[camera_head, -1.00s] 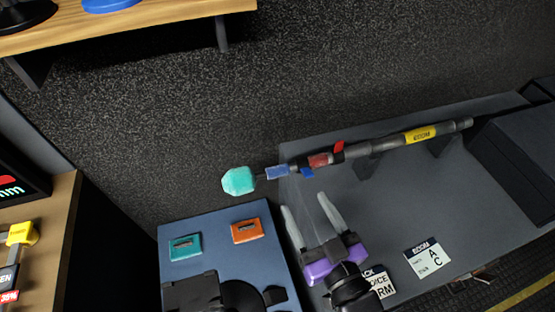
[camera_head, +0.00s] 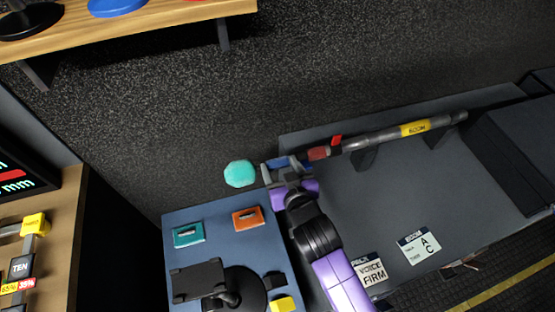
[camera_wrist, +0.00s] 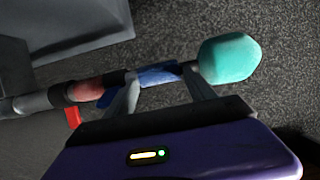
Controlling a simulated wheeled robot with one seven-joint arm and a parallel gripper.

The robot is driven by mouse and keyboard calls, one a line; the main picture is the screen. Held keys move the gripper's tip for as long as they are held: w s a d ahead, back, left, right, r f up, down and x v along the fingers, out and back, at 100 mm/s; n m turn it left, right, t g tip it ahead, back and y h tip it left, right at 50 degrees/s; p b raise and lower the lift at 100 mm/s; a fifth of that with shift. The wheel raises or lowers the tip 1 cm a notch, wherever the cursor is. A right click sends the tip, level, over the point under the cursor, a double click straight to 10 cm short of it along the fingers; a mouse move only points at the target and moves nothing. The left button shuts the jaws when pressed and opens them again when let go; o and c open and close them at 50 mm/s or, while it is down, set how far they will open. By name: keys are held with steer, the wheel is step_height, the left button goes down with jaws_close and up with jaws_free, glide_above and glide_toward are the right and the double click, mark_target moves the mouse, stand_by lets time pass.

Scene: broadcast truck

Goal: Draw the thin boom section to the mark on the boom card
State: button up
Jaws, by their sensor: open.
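The boom pole (camera_head: 382,138) lies on stands over the grey bench, with a yellow BOOM label, a red collar section (camera_head: 319,153) and a teal foam tip (camera_head: 239,173) at its left end. The teal tip also shows in the wrist view (camera_wrist: 229,58). My gripper (camera_head: 283,166) is at the thin end of the boom, next to the blue-banded part (camera_wrist: 158,75). In the wrist view its open fingers stand on either side of that blue part. Whether they touch it I cannot tell. The boom card (camera_head: 418,245) lies on the bench, marked "A" and "C".
A blue-grey table (camera_head: 205,222) with teal and orange pieces and a black stand is at lower left. A wooden shelf (camera_head: 140,28) hangs above.

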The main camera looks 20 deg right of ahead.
steer(key=shift+x, duration=1.4)
steer(key=shift+c, duration=0.4)
jaws_close()
